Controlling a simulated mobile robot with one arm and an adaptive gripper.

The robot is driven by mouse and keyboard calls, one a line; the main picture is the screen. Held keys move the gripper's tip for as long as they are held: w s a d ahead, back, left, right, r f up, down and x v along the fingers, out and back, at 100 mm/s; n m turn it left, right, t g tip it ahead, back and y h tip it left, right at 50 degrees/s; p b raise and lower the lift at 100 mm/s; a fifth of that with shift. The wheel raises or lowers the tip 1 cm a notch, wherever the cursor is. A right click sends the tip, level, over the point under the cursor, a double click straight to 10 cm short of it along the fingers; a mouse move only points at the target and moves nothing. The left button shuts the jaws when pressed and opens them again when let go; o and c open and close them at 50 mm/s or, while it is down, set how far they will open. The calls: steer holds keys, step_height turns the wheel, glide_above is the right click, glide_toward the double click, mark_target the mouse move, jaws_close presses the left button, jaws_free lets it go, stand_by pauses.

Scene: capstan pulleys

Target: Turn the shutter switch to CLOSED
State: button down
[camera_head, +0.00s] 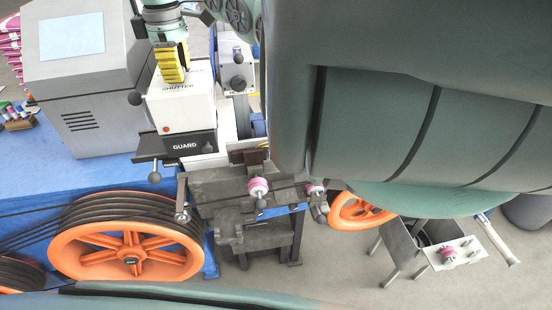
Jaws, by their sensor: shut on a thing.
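The shutter box (187,112) is a white housing with the word SHUTTER along its upper front edge and a small orange-red dot low on its front. My gripper (172,76), with yellow fingers, points down onto the top of this box at the upper left. It is shut on the shutter switch, which the fingers hide. The switch's position and any CLOSED mark cannot be made out. A dark block marked GUARD (186,144) sits just below the white box.
A grey console (85,80) stands left of the box on the blue bench (60,180). A large orange pulley (132,250) with dark belts is at the lower left. A grey metal vise-like fixture (245,190) is in the middle. My arm covers much of the right.

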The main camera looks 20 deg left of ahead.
steer(key=shift+w+d+f+n+b, duration=0.15)
steer(key=shift+d+n+b, duration=0.15)
steer(key=shift+n, duration=0.2)
steer(key=c, duration=0.9)
jaws_free()
steer(key=shift+c, duration=0.2)
steer(key=shift+o, duration=1.3)
steer(key=shift+a, duration=0.1)
